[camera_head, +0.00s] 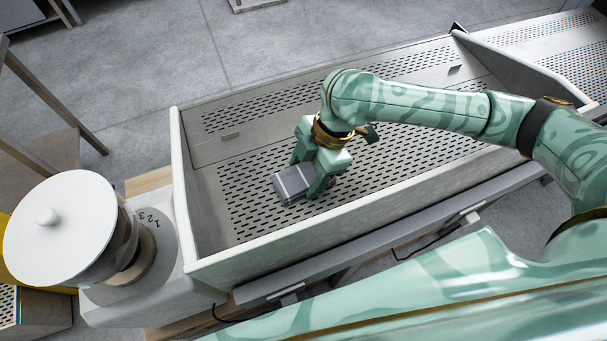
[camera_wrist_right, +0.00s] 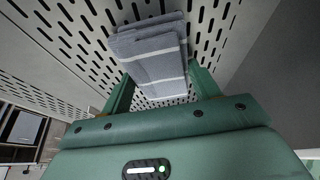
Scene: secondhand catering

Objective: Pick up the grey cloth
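The grey cloth (camera_head: 293,184), folded into a thick block with pale stripes, is at the perforated metal tray's (camera_head: 225,190) left part. My right gripper (camera_head: 315,172) comes down from above with one finger on each side of it. In the right wrist view the cloth (camera_wrist_right: 155,62) fills the space between the two fingers of the right gripper (camera_wrist_right: 163,82), which appear closed against its sides. I cannot tell whether the cloth touches the tray floor or hangs just above it. My left gripper is not in view.
The tray has raised pale walls, with the front wall (camera_head: 330,235) close to the cloth. A white scale-like appliance with a round lid (camera_head: 60,228) stands left of the tray. A wooden chair or stool (camera_head: 45,150) is at the far left. The tray floor around the cloth is clear.

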